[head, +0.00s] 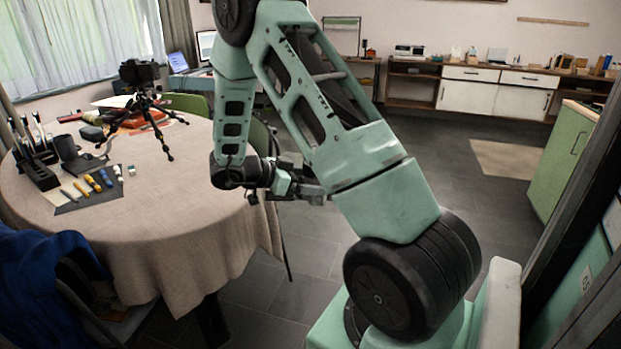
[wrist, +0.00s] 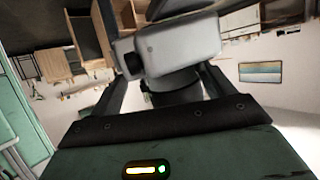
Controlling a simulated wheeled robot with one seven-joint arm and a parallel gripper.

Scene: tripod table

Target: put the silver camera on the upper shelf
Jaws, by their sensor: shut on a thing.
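The silver camera (wrist: 180,47) is between the fingers of my gripper (wrist: 163,78) in the wrist view, its pale body filling the top middle. My gripper is shut on it, and a dark round part shows below the body. In the head view my gripper (head: 308,190) hangs in the air to the right of the round table; the camera is too small to make out clearly there. Open wooden shelves (head: 413,69) are at the left end of the long sideboard at the back wall, well away from my gripper. I cannot tell which shelf is meant.
The round table (head: 185,215) bears a black camera on a tripod (head: 145,105), pen holders and small items. A green chair (head: 258,140) stands behind it. A green cabinet (head: 562,160) is at the right. Grey floor is open between table and sideboard.

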